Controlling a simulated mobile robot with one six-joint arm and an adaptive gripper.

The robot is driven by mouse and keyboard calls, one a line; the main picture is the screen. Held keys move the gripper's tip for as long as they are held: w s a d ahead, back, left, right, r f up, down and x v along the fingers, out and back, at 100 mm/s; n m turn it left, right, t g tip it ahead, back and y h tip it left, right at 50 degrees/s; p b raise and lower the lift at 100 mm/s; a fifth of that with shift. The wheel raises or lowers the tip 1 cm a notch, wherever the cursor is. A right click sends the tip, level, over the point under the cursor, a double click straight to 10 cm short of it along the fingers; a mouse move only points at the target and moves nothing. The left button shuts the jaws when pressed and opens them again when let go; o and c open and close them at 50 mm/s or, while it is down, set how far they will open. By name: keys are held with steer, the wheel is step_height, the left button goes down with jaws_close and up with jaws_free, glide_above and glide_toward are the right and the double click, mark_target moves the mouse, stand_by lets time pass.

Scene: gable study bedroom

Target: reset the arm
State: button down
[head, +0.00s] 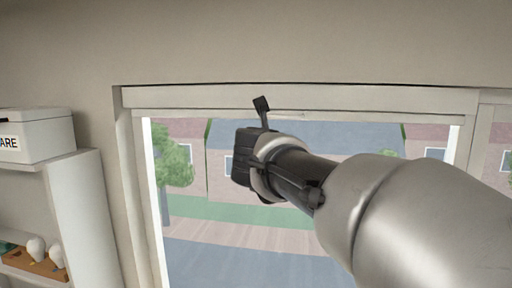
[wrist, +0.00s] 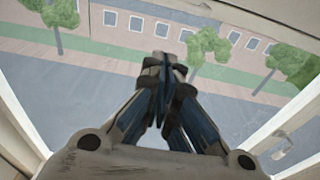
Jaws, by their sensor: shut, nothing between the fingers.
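My gripper shows in the wrist view (wrist: 165,65), with its two dark, blue-sided fingers drawn together at the tips. Nothing is between them. In the head view my arm reaches in from the lower right, and its dark wrist end is in front of the window (head: 300,97). The fingers themselves are not clear there, hidden by the wrist. I cannot tell how far the gripper is from the pane.
The window frame surrounds the arm's end, with its top rail just above. Left of the window, a shelf unit (head: 85,215) holds a white lettered box (head: 38,135) and a wooden tray (head: 25,262) of bulbs. Houses and trees show outside.

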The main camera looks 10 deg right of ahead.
steer(key=s+a+f+n+g+y+b, duration=0.1)
steer(key=s+a+f+n+y+b, duration=0.2)
steer(key=s+f+n+b, duration=0.45)
steer(key=s+a+f+n+g+y+b, duration=0.1)
steer(key=s+a+f+n+y+b, duration=0.2)
steer(key=f+n, duration=0.8)
steer(key=s+a+f+n+g+y+b, duration=0.1)
steer(key=s+a+f+n+y+b, duration=0.15)
steer(key=s+f+n+b, duration=0.5)
steer(key=s+d+f+n+g+h+b, duration=0.1)
steer(key=s+d+f+n+g+b, duration=0.1)
steer(key=s+f, duration=0.4)
steer(key=s+d+f+n+g+h+b, duration=0.1)
steer(key=s+d+f+n+g+b, duration=0.2)
steer(key=s+f+n, duration=0.4)
steer(key=s+d+f+n+g+h+b, duration=0.1)
steer(key=s+d+f+n+g+b, duration=0.2)
steer(key=f, duration=1.6)
steer(key=s+d+n, duration=0.1)
steer(key=s, duration=0.3)
steer(key=shift+d+n+b, duration=0.3)
steer(key=shift+d+b, duration=0.05)
steer(key=shift+d+h, duration=0.1)
steer(key=shift+h, duration=0.15)
